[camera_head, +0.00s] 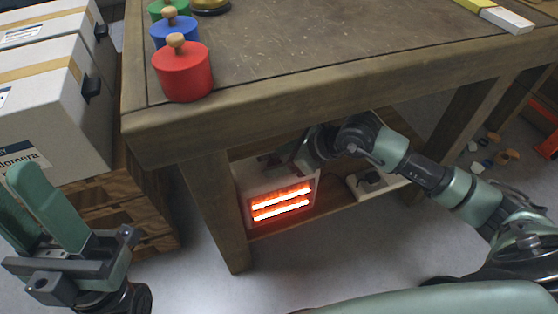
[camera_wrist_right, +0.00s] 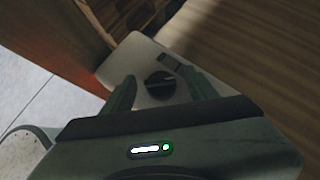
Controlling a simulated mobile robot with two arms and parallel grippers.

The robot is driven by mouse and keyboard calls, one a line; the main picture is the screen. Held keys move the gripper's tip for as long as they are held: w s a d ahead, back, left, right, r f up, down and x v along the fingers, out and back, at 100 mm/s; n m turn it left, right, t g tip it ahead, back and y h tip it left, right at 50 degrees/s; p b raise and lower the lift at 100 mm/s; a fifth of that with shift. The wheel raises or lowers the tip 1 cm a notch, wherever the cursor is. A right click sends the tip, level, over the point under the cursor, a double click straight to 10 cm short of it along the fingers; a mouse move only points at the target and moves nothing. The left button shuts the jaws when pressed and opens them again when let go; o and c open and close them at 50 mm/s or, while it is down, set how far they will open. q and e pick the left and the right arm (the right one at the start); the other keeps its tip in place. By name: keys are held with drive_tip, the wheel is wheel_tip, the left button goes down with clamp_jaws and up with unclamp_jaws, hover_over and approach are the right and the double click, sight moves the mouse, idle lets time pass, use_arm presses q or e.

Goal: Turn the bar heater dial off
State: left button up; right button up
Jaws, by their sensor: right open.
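The bar heater (camera_head: 246,188) stands on the low shelf under the workbench, its two bars glowing orange-white. Its dial (camera_wrist_right: 159,86), a dark round knob with a raised grip, is on the pale top panel in the right wrist view. My right gripper (camera_head: 296,158) reaches in under the bench to the heater's top. In the wrist view the right gripper (camera_wrist_right: 162,84) is open, with one finger on each side of the dial; I cannot tell whether they touch it. In the head view the dial is hidden. My left gripper (camera_head: 14,188) is open and empty at the left.
The workbench (camera_head: 300,92) overhangs the heater, and its front leg (camera_head: 215,205) stands just left of it. A white power strip (camera_head: 372,186) lies on the shelf to the right. White boxes (camera_head: 60,110) are stacked at the left. Red, blue and green knobbed weights stand on the bench.

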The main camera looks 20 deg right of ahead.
clamp_jaws()
